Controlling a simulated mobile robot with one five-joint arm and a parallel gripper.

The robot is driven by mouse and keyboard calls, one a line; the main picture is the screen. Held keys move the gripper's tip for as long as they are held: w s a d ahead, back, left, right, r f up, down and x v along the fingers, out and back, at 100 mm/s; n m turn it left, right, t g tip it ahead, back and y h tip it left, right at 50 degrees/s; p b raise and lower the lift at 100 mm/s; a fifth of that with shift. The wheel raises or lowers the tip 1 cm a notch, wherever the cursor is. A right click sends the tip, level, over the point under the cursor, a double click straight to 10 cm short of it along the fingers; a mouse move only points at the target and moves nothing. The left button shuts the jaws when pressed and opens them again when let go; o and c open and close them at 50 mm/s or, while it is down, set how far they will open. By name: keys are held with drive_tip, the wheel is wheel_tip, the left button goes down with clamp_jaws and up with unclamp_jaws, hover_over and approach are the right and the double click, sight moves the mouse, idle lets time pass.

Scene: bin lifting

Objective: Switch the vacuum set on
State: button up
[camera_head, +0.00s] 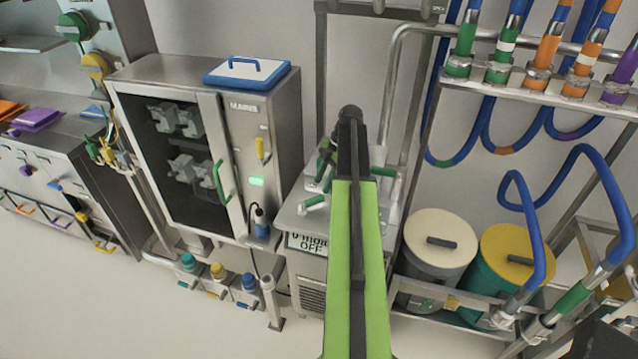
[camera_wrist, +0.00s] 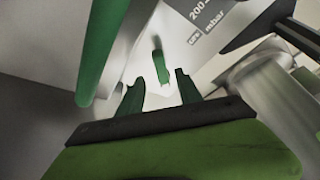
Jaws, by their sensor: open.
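The vacuum set (camera_head: 310,275) is a steel cabinet in the middle of the head view, with a display (camera_head: 307,243) reading "0 mbar OFF". Green-handled fittings stand on its top, partly hidden behind my arm. In the wrist view, a small green lever (camera_wrist: 161,66) stands on a white panel with printed text, "200-" and "mbar" being legible. My gripper (camera_wrist: 159,88) has two dark green fingers, spread apart and empty. The lever appears just beyond the fingertips, between them in the picture; I cannot tell how far off. In the head view my arm hides most of the gripper.
A thick green bar (camera_wrist: 101,50) runs close by on the left of the wrist view. A steel cabinet with a glass door (camera_head: 180,150) stands left of the vacuum set. Lidded drums (camera_head: 438,238) and a rack of blue hoses (camera_head: 612,195) stand right.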

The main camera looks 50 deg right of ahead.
drive_tip(key=p+v, duration=0.8)
drive_tip(key=v, duration=0.3)
